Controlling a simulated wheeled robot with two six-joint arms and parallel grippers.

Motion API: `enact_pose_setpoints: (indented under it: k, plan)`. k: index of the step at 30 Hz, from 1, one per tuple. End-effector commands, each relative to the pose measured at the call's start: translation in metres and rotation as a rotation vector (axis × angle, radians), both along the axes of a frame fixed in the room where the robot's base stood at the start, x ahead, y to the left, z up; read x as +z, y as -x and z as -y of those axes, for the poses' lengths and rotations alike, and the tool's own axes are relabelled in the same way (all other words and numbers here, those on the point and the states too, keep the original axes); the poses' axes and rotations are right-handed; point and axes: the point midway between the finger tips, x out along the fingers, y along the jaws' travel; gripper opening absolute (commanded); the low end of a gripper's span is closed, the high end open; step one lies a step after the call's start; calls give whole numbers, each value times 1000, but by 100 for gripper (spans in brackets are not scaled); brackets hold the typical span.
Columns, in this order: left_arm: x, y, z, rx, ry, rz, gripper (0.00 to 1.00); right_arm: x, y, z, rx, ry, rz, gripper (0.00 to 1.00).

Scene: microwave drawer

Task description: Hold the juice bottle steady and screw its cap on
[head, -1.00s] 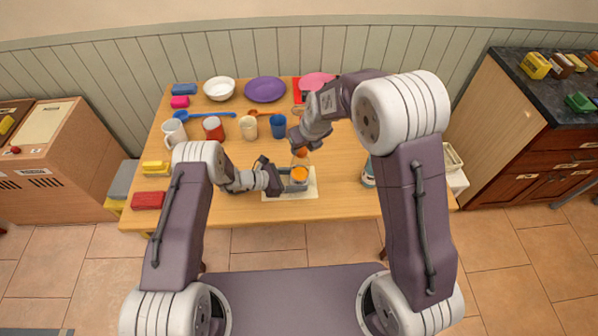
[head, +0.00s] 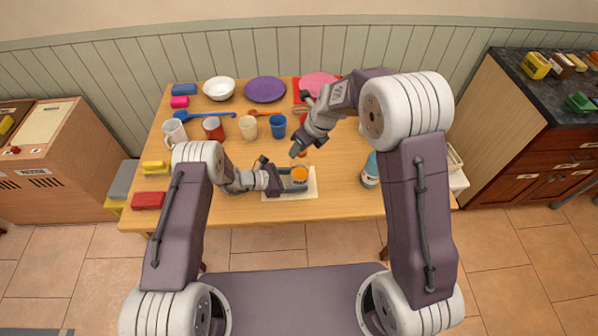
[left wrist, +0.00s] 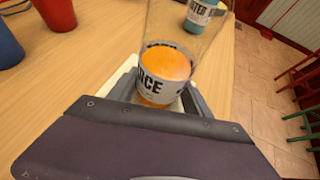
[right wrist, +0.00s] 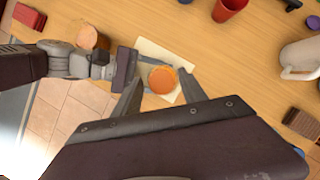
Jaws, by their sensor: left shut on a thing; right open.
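The juice bottle (head: 300,186) stands upright on a pale mat (head: 275,191), clear-walled above orange juice. In the left wrist view its label (left wrist: 149,84) shows and its top is out of frame. My left gripper (head: 291,181) is shut on its lower part. An orange cap (head: 302,154) appears at the bottle's top, just below my right gripper (head: 298,148). In the right wrist view an orange disc (right wrist: 162,79) lies between the open fingers. I cannot tell how tightly the cap sits, or whether a finger touches it.
A teal-labelled container (head: 370,172) stands to the right of the bottle. A blue cup (head: 278,125), a cream cup (head: 248,127) and a red cup (head: 213,128) stand behind it to the left. A purple plate (head: 265,90) lies at the back.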

Motion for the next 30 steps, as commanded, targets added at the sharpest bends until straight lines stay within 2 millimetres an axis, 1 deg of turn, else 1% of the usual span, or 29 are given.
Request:
enact_pose_setpoints:
  k: [2,7,13,15,19,20,24,27,30]
  plan:
    - [0,0,0,-1,0,0,0,0,-1,0,46,0,1,49]
    - [0,0,0,-1,-1,-1,0,0,-1,0,95,1,1,49]
    - [0,0,0,-1,0,0,0,0,-2,0,391,-1,3,49]
    - [0,0,0,0,0,0,0,0,-1,0,451,-1,2,49]
    - [0,0,0,0,-1,0,0,0,-1,0,493,0,2,49]
    - [0,0,0,0,-1,1,0,0,-1,0,535,-1,3,49]
    - [0,0,0,0,0,1,0,-1,-1,0,797,-1,3,49]
    - [0,0,0,0,0,1,0,0,0,0,867,0,2,49]
    - [0,0,0,0,-1,1,0,0,0,0,867,0,2,49]
